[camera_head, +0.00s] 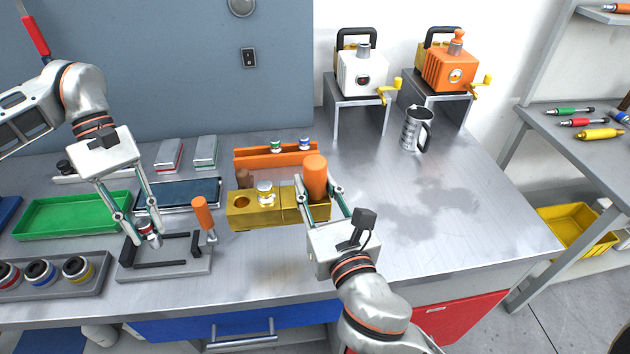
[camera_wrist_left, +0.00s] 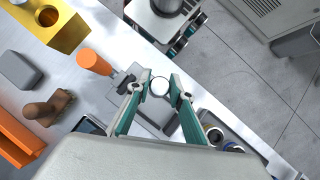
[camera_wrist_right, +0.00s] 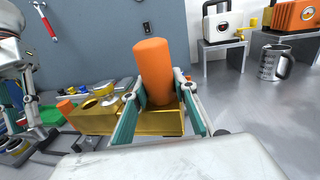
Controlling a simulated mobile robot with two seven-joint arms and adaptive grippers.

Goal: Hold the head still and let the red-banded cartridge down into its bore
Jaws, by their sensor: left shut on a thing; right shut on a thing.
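The brass head (camera_head: 235,219) is a block in the middle of the bench with an open bore on its left. A pale-capped cartridge (camera_head: 265,190) sits in its top to the right of that bore. My right gripper (camera_head: 320,188) is shut on the thick orange cylinder (camera_head: 315,172) at the head's right end; it also shows upright in the right wrist view (camera_wrist_right: 155,70). My left gripper (camera_head: 147,232) is shut on a small cartridge (camera_head: 150,238) with a reddish band, left of the head. In the left wrist view only its round pale end (camera_wrist_left: 160,86) shows.
A grey clamp stand (camera_head: 165,272) with an orange-handled lever (camera_head: 203,212) is under the left gripper. A rack (camera_head: 55,290) of banded parts and a green tray (camera_head: 75,212) lie left. An orange rail (camera_head: 270,156) lies behind the head. The bench to the right is mostly clear.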

